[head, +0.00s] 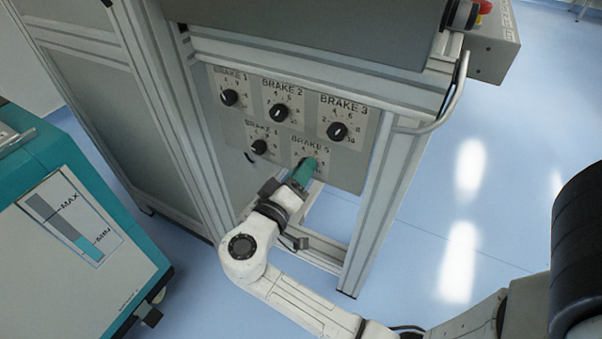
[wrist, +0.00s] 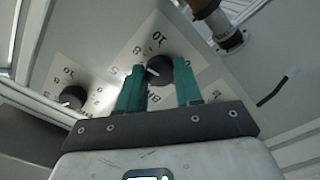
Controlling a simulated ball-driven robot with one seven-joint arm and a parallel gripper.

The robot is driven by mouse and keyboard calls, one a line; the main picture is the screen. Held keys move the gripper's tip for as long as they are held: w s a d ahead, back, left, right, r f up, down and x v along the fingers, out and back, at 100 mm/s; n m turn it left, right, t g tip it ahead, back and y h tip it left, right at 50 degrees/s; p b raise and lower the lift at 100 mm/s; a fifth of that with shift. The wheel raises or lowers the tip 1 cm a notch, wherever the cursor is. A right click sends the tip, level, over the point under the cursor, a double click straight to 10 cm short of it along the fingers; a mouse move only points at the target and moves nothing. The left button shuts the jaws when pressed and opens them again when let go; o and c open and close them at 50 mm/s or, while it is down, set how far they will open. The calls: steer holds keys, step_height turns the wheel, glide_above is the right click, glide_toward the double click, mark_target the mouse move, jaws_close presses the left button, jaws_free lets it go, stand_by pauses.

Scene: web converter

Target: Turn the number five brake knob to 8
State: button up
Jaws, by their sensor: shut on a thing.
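The brake panel (head: 350,170) carries several black knobs on white dials. The BRAKE 5 label (head: 311,147) is at its lower right in the head view. The number five knob is hidden there by the teal fingers of my gripper (head: 303,172). In the wrist view the black knob (wrist: 159,70) sits between my two teal fingertips (wrist: 160,82), which are shut on its sides. A white pointer mark shows on the knob's left side in that view. The dial numbers around it are partly covered by the fingers, so I cannot read the setting surely.
The brake 3 knob (head: 337,131) is just above right of my gripper, and the brake 4 knob (head: 259,146) is to its left. A metal frame post (head: 375,205) stands right of the panel. A teal machine (head: 90,240) is at the left. Blue floor at right is clear.

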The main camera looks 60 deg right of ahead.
steer(key=shift+f, duration=0.1)
steer(key=o, duration=1)
steer(key=shift+o, duration=0.2)
steer(key=a+p, duration=0.1)
steer(key=a, duration=0.9)
steer(key=shift+s+a+p, duration=0.2)
steer(key=shift+a+p, duration=0.2)
steer(key=s+d+f+n+y, duration=0.2)
steer(key=s+d+f+y, duration=0.3)
steer(key=f, duration=0.2)
steer(key=s+a+f+n+y, duration=0.4)
steer(key=s+a+f+y, duration=0.4)
steer(key=y, duration=0.4)
step_height(320, 180, up, 26)
steer(key=p, duration=2.7)
steer(key=shift+s+d+r+y, duration=0.15)
steer(key=shift+s+d+y, duration=0.2)
steer(key=shift+d+y, duration=0.05)
